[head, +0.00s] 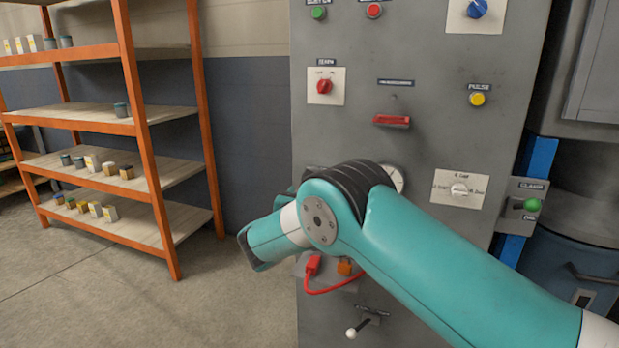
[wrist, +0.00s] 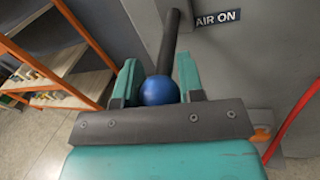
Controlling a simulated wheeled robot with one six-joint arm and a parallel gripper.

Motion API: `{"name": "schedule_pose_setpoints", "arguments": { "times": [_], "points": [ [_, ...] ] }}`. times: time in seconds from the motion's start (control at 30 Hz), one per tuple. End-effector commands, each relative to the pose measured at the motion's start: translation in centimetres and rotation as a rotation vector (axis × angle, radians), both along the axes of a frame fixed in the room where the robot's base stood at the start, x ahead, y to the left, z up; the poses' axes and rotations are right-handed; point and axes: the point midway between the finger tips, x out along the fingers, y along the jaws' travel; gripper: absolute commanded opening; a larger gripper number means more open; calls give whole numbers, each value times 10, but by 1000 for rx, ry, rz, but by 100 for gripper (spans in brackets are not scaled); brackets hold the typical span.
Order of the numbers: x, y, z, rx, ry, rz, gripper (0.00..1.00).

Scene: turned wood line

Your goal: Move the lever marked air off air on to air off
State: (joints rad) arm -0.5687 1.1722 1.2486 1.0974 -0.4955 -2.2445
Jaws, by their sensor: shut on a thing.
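The lever is a dark rod (wrist: 170,40) with a blue ball knob (wrist: 158,90), in the wrist view. It stands out from the grey panel beside a label (wrist: 217,17) reading AIR ON. My gripper (wrist: 158,78) has its two teal fingers on either side of the ball and is shut on it. The rest of the lever's marking is out of the wrist view. In the head view my teal arm hides the lever and my gripper's fingers.
Orange shelving (head: 145,150) stands left, with open floor (head: 230,300) in front.

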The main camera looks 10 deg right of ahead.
Motion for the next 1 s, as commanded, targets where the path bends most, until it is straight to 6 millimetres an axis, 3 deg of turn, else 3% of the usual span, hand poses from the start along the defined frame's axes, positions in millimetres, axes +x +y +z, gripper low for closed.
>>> {"name": "schedule_pose_setpoints", "arguments": {
  "times": [0.03, 0.47, 1.0],
  "points": [
    [-1, 1, 20, 18, 34, 0, 0],
    [1, -1, 51, 212, 346, 0, 0],
    [7, -6, 70, 214, 339, 1, 0]
  ]
}}
